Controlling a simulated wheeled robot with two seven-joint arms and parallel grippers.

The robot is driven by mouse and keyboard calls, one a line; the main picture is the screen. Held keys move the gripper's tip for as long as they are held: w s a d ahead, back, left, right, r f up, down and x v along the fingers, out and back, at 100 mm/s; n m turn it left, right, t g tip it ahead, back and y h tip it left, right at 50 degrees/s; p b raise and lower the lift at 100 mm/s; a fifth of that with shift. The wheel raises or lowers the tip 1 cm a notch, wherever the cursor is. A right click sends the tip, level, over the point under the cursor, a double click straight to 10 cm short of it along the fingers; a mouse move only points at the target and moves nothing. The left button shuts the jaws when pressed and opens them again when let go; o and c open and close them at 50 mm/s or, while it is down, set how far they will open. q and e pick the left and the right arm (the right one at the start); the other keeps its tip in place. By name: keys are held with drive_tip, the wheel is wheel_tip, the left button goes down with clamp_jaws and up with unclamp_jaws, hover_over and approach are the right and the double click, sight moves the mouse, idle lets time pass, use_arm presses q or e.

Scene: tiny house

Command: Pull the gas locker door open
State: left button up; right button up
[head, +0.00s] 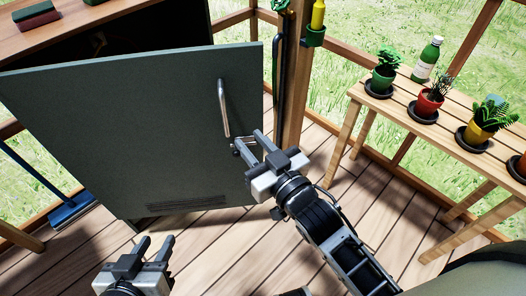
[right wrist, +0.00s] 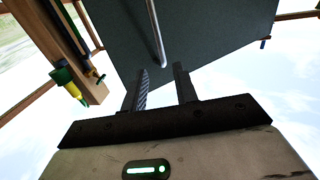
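The gas locker door (head: 120,125) is a large dark grey-green panel at the left of the head view. It stands swung out from the dark locker body (head: 165,30) behind it. Its metal bar handle (head: 223,105) is near the door's right edge; the handle also shows in the right wrist view (right wrist: 156,35). My right gripper (head: 246,141) is open, just below and right of the handle's lower end. In the right wrist view the handle's end appears between the fingertips, not clamped. My left gripper (head: 154,241) is open and empty, low in front of the door.
A slatted wooden bench (head: 390,105) with potted plants and a green bottle (head: 427,60) stands at the right. A wooden post (head: 297,85) is right of the door. A blue broom (head: 70,208) is at the left. Plank floor (head: 230,245) in front is clear.

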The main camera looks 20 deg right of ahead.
drive_tip(key=shift+v, duration=1.75)
drive_tip(key=shift+c, duration=0.3)
